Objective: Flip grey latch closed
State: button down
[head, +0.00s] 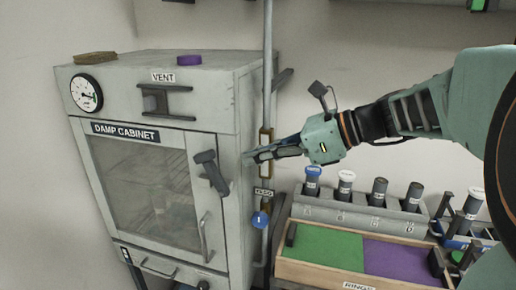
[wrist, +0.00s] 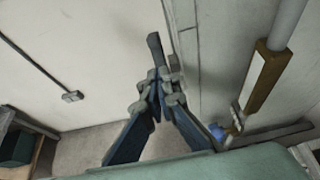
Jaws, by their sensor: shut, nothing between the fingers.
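The grey latch (head: 212,174) sits at the right edge of the cabinet door (head: 150,180) in the head view. Its lever slants, with the thicker end at upper left and the other end at lower right. My gripper (head: 250,156) points left at about the latch's height, to its right, beside the cabinet's right edge. In the wrist view my gripper's fingers (wrist: 158,92) are together and empty. A dark grey bar (wrist: 155,48) stands just beyond the fingertips and looks like the latch. I cannot tell whether the fingers touch it.
A vertical pipe (head: 267,90) with a blue tag (head: 260,220) runs beside the cabinet. A wooden tray (head: 330,272) and a rack of capped tubes (head: 360,212) stand at right.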

aim_at(215, 167)
jog(key=x, duration=0.6)
jog(key=shift+w+a+f, duration=0.15)
jog(key=shift+a, duration=0.15)
jog(key=shift+a+r+p, duration=0.1)
jog(key=shift+r+p, duration=0.15)
jog(key=shift+p, duration=0.15)
jog(key=shift+a+f+h+p, duration=0.1)
jog(key=shift+h+p, duration=0.2)
